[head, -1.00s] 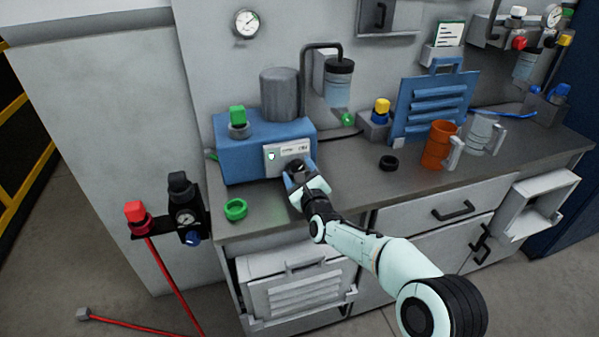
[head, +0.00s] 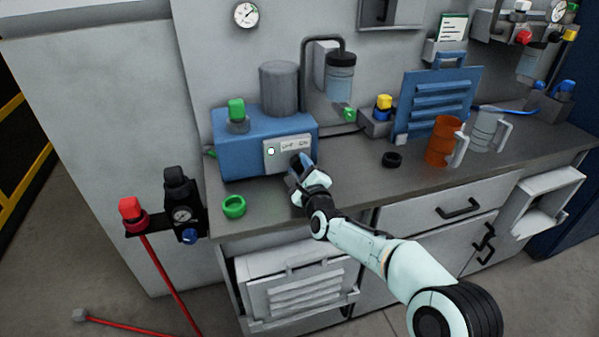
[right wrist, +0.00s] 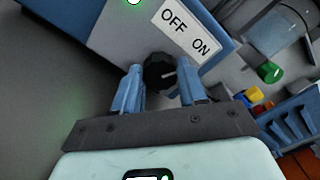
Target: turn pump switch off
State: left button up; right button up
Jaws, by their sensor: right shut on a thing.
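The pump is a blue box (head: 240,152) with a grey cylinder (head: 279,88) on top. Its pale front panel (head: 288,150) carries the words OFF and ON and a glowing green-white lamp (head: 271,151). The pump switch is a black round knob (right wrist: 157,70) with a pale pointer line, beside the OFF/ON label (right wrist: 186,32) in the right wrist view. The line seems to point toward the ON side. My right gripper (head: 299,167) is at the panel, its blue fingers (right wrist: 160,90) on either side of the knob and shut on it. My left gripper is not in view.
A green ring (head: 234,206) lies on the counter (head: 350,187) before the pump. A black ring (head: 392,160), an orange mug (head: 442,143) and a blue louvred panel (head: 437,103) stand right.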

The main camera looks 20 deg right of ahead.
jog(key=n+b, duration=0.1)
jog(key=n, duration=0.2)
jog(key=shift+f, duration=0.1)
jog(key=shift+n+b, duration=0.35)
jog(key=shift+n, duration=1.45)
jog(key=n, duration=0.2)
jog(key=shift+n+b, duration=0.3)
jog(key=shift+n, duration=1.3)
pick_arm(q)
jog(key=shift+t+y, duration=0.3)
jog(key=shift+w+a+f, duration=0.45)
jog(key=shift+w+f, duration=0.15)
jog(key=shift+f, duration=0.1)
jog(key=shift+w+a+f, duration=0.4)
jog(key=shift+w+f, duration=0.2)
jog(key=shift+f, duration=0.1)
pick_arm(e)
jog(key=shift+n, duration=1.4)
jog(key=o, duration=1.1)
jog(key=shift+c, duration=0.2)
